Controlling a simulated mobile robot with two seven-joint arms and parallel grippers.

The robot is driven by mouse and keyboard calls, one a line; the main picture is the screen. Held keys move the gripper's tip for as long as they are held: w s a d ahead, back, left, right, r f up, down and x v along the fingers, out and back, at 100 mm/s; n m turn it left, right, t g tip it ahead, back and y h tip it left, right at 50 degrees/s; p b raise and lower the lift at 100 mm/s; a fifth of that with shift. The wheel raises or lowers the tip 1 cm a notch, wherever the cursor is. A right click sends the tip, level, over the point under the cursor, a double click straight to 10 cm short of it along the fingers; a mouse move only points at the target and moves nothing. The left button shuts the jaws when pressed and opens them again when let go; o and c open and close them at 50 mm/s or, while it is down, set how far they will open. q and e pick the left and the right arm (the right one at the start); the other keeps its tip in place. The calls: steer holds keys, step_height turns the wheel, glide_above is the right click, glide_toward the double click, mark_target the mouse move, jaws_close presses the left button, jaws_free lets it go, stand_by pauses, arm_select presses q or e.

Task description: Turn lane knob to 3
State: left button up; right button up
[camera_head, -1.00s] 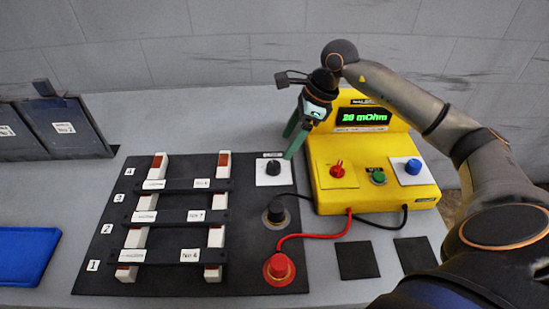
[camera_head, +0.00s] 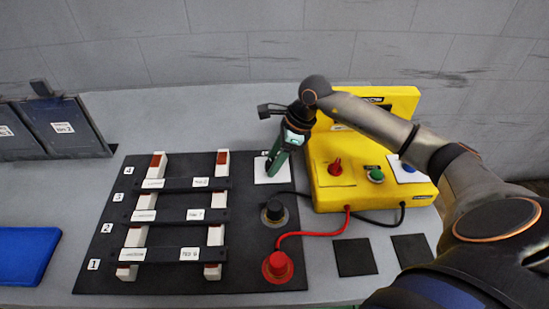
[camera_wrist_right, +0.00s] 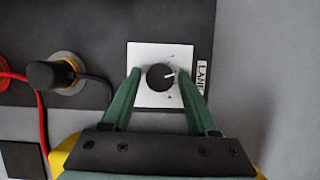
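The lane knob (camera_wrist_right: 160,77) is a round black dial on a white square plate (camera_wrist_right: 146,52), labelled "LANE" at its right edge in the right wrist view. Its white pointer line points right and slightly up there; the scale marks are too small to read. My right gripper (camera_wrist_right: 159,75) is open, with one green finger on each side of the knob and small gaps visible. In the head view the right gripper (camera_head: 274,166) points down over the plate (camera_head: 262,177) and hides the knob. My left gripper is not in view.
Right of the knob stands a yellow meter (camera_head: 330,200) with red, green and blue controls; my right arm hides its display. A black terminal (camera_head: 274,212) and red terminal (camera_head: 278,266) carry cables. The black board (camera_head: 110,225) holds several labelled bars to the left.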

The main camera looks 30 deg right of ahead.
jaws_close()
steer(key=shift+m, duration=0.3)
steer(key=m+t+h, duration=0.1)
steer(key=m, duration=0.2)
steer(key=shift+a+b, duration=0.1)
steer(key=shift+b, duration=0.3)
steer(key=shift+a+m+t+h+b, duration=0.1)
steer(key=shift+m+t+h+b, duration=0.45)
steer(key=shift+m, duration=1.55)
steer(key=shift+o, duration=1.6)
jaws_free()
steer(key=shift+s, duration=0.1)
steer(key=shift+r, duration=0.1)
